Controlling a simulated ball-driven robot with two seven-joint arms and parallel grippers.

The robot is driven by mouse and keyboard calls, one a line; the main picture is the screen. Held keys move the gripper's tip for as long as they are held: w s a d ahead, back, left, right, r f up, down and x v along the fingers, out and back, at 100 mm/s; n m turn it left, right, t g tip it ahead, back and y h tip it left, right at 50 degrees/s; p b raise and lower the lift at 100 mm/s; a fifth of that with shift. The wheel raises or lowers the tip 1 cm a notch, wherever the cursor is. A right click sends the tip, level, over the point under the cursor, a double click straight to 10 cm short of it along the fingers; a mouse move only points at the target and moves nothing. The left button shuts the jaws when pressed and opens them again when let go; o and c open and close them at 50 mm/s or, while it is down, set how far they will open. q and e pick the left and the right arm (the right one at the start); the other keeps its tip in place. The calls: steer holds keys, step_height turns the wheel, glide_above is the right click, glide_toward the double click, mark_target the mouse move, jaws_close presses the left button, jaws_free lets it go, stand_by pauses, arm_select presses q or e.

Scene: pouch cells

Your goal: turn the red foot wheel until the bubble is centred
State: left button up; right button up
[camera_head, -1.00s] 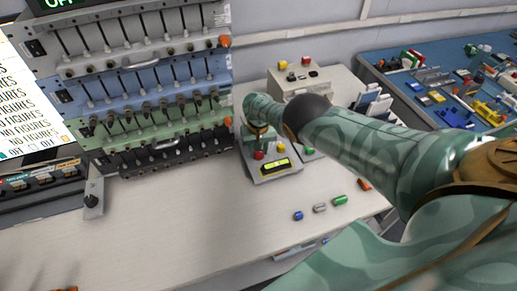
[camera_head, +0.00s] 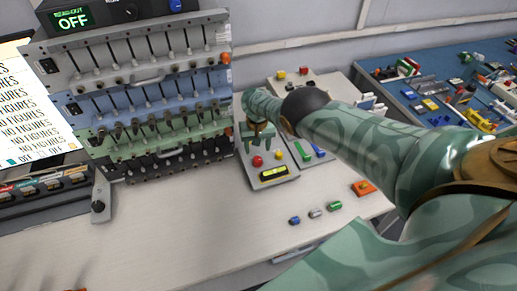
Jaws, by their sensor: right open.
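The red foot wheel (camera_head: 257,161) is a small round red knob on a grey levelling unit (camera_head: 287,178) on the bench. A yellow knob (camera_head: 279,155) sits to its right. The yellow-green bubble vial (camera_head: 273,173) is in a dark frame at the unit's front; the bubble is too small to place. My right gripper (camera_head: 258,146) is open, fingers down, just behind and above the red wheel in the picture. It appears empty; I cannot tell whether it touches the wheel. My left gripper is out of view.
A rack of channel panels (camera_head: 150,90) stands at the left. Blue, grey and green cells (camera_head: 334,206) and an orange block (camera_head: 363,188) lie at the right front. The bench (camera_head: 190,225) is clear in front. A blue mat (camera_head: 400,90) with parts lies at the far right.

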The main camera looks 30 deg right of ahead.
mark_target(257, 159)
step_height(257, 159, up, 10)
steer(key=p, duration=0.7)
steer(key=shift+r, duration=0.1)
